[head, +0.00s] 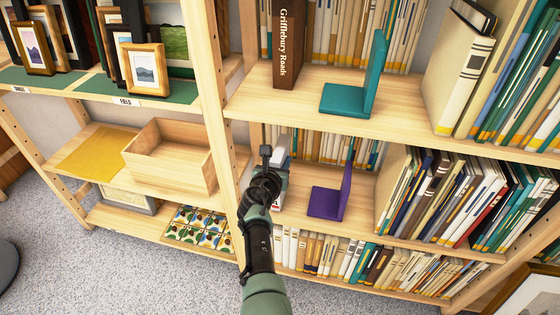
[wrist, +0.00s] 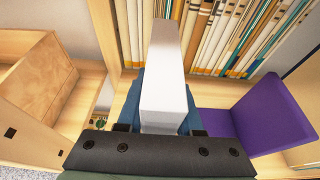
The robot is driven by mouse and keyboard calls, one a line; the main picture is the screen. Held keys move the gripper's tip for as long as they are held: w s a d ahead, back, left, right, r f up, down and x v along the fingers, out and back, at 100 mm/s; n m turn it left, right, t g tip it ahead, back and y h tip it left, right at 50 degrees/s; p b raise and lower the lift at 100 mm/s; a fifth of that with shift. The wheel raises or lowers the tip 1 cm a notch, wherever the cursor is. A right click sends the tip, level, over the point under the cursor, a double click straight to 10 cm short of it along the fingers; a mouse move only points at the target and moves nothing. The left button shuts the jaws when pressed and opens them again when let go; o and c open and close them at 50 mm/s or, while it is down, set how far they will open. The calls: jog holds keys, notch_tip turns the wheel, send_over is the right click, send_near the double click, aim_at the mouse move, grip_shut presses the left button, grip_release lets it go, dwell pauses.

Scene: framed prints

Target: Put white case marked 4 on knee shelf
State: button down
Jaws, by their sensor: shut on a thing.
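A white case (head: 281,147) stands upright at the left end of the middle shelf (head: 300,212) of the right bookcase. My gripper (head: 272,178) reaches in at that shelf and hides most of the case in the head view. In the wrist view the white case (wrist: 165,75) is between the two blue fingers of my gripper (wrist: 163,118), which is shut on it. A small red mark shows low on the case in the head view. The figure 4 cannot be read. Whether the case touches the shelf board cannot be told.
A purple bookend (head: 330,200) stands just right of the case, with a gap between. Books (head: 330,148) line the back. A wooden upright (head: 226,150) is close on the left, with an open wooden box (head: 170,165) beyond it. A teal bookend (head: 350,98) stands on the shelf above.

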jog(key=shift+c, duration=2.4)
grip_release()
jog(key=shift+s, duration=0.1)
jog(key=shift+s+a+r+p, duration=0.2)
jog(key=shift+s+r+p, duration=0.2)
jog(key=shift+p, duration=0.6)
jog(key=p+v, duration=0.9)
jog(key=v, duration=0.2)
jog(key=shift+s, duration=0.4)
jog(key=shift+a+f, duration=0.1)
